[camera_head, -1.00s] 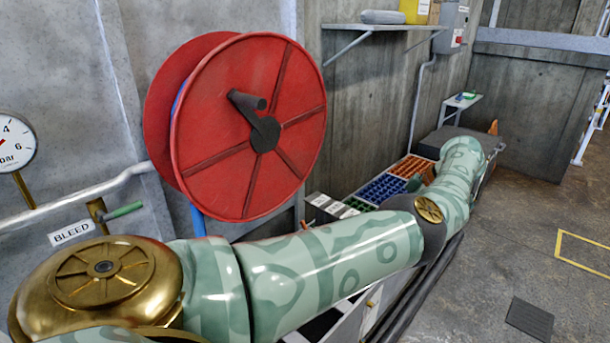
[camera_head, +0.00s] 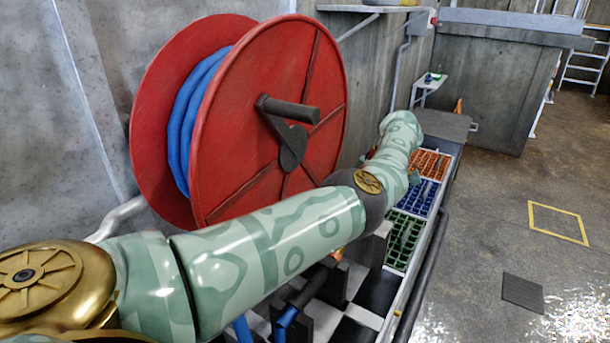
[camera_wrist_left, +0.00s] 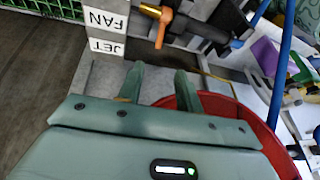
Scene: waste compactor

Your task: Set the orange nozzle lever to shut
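In the left wrist view the orange nozzle lever (camera_wrist_left: 159,26) is at the top middle, mounted on the dark nozzle (camera_wrist_left: 200,29). Its free end points down the picture toward my fingers. Labels FAN (camera_wrist_left: 103,20) and JET (camera_wrist_left: 106,46) appear upside down left of it; no shut label is readable. My left gripper (camera_wrist_left: 159,67) is open and empty, its fingertips just below the lever and apart from it in the picture. In the head view a small orange piece (camera_head: 338,254) shows behind my arm, possibly the lever. My left gripper is hidden there. My right gripper is not seen.
A red hose reel (camera_head: 265,120) with blue hose (camera_head: 190,120) stands behind my left arm. A red round rim (camera_wrist_left: 262,125) lies near my fingers.

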